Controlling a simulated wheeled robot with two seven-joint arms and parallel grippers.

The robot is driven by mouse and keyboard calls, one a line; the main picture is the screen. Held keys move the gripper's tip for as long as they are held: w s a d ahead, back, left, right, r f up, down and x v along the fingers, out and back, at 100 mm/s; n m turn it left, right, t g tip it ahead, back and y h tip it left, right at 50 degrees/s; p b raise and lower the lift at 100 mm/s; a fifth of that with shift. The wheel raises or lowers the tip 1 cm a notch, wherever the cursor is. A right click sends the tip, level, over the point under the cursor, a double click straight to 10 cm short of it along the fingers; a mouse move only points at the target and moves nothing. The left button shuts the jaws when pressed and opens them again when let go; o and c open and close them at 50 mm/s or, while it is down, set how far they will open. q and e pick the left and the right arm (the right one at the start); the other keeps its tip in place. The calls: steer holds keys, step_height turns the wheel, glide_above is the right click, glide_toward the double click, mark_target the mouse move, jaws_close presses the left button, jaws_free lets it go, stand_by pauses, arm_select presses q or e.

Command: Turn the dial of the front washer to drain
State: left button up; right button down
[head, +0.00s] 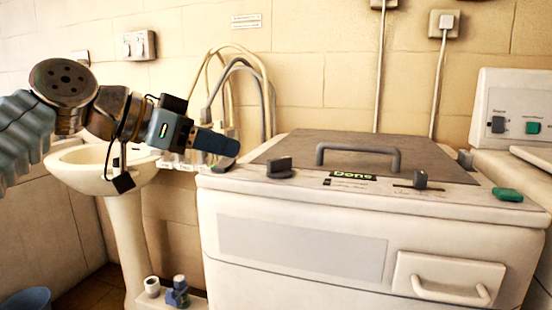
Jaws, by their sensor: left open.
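The front washer (230,195) is a white, box-shaped machine with a grey lid and a handle on top, filling the right half of the head view. A dark knob (279,167), which looks like the dial, stands at the left of its top front edge. Its markings are too small to read. My left gripper (228,153) comes in from the left and is open and empty. Its fingers point right, above the washer's left end, to the left of the knob and apart from it. My right gripper is out of view.
On the washer's front strip are a small green-lit display (352,177), a slider knob (420,179) and a green button (508,194). A washbasin (75,160) stands behind my left arm. Hoses (262,90) hang at the wall. A second machine (520,105) stands at the right.

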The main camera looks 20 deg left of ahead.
mark_target(268, 174)
arm_select(q)
steer(key=x, duration=1)
steer(key=shift+w+d+f, duration=0.1)
steer(key=shift+f, duration=0.1)
jaws_close()
